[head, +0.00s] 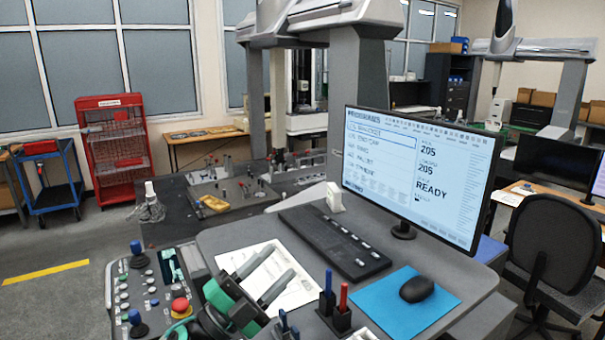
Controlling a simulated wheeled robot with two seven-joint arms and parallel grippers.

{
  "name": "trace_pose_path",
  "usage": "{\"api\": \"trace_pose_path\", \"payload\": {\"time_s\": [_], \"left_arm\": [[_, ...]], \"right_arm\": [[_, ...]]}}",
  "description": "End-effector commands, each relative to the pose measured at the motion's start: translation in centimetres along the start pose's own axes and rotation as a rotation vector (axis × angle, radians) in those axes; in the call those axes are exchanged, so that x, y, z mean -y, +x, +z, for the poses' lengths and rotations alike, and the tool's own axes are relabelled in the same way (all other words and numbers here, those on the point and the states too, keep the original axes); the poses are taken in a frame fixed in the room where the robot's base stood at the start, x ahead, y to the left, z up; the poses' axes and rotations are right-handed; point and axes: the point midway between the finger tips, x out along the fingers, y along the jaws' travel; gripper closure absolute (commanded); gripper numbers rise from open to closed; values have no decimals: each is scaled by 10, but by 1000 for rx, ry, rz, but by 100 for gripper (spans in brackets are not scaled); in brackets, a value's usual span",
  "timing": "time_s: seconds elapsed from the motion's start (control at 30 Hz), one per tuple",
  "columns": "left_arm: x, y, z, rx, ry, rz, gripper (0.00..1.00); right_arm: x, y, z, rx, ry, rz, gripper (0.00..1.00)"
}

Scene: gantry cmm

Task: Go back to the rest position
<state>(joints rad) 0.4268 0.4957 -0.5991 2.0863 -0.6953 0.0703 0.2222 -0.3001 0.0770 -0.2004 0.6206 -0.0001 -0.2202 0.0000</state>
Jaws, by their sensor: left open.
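My left gripper (281,262) is in the lower middle of the head view, over the grey console desk (226,240). It has a green and dark body and two grey fingers pointing up and to the right. The fingers stand apart with nothing between them. Behind them lies a printed white sheet (300,291) on the desk, partly hidden by the gripper. I cannot tell how high the gripper is above it. My right gripper is not in view.
A control panel (118,292) with joysticks and a red button is left of the gripper. A black keyboard (335,243), monitor (420,170), blue mat (403,305), mouse (416,289) and pen holder (337,318) are to the right. The measuring machine's table (165,228) stands behind.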

Motion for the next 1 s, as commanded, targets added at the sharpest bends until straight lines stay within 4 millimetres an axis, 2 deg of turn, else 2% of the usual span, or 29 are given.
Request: {"api": "trace_pose_path", "payload": {"time_s": [0.17,0.27,0.4,0.47,0.63,0.7,0.8,1.0], "left_arm": [[-15,-49,41,362,-219,-100,53],[-31,-87,62,572,-337,-125,53],[-64,-152,80,873,-497,-119,53],[-80,-181,83,997,-561,-104,53],[-127,-268,69,1333,-740,-26,53],[-145,-304,55,1466,-811,20,53],[-165,-346,31,1625,-897,90,53],[-189,-407,-18,1855,-1026,222,53]], "right_arm": [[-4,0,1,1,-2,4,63],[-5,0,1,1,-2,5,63],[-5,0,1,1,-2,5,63],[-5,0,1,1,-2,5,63],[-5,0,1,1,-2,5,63],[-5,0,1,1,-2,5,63],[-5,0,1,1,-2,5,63],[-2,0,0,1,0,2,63]]}}
